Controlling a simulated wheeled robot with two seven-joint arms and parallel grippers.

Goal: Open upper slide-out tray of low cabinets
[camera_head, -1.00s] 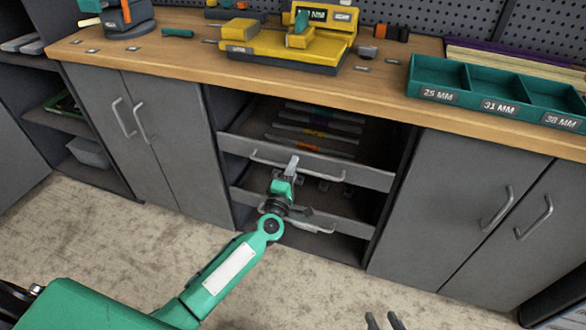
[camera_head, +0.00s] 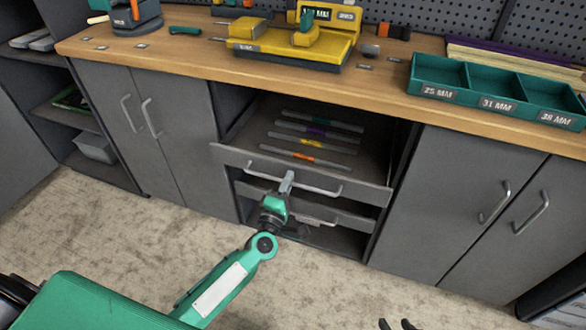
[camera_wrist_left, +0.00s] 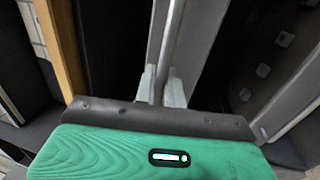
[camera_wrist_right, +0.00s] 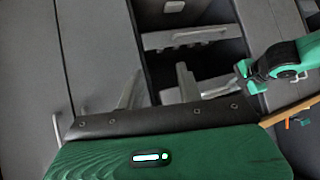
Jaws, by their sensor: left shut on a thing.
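The upper slide-out tray (camera_head: 232,156) of the low cabinet bay is pulled partly out, and its grey front stands forward of the cabinet faces. My left gripper (camera_head: 288,182) is shut on its bar handle (camera_head: 322,191). In the left wrist view the two fingers (camera_wrist_left: 160,88) close around the bar (camera_wrist_left: 172,45). The lower tray (camera_head: 352,219) sits below, further in than the upper one. My right gripper (camera_wrist_right: 158,90) is open and empty in the right wrist view, away from the trays. Only its fingertips (camera_head: 396,325) show at the bottom of the head view.
Several coloured-band rods (camera_head: 305,158) lie in the upper tray. Grey cupboard doors flank the bay on the left (camera_head: 150,140) and right (camera_head: 475,190). The wooden worktop (camera_head: 200,62) above carries a yellow device (camera_head: 290,50) and a green divided bin (camera_head: 490,95). The floor in front is clear.

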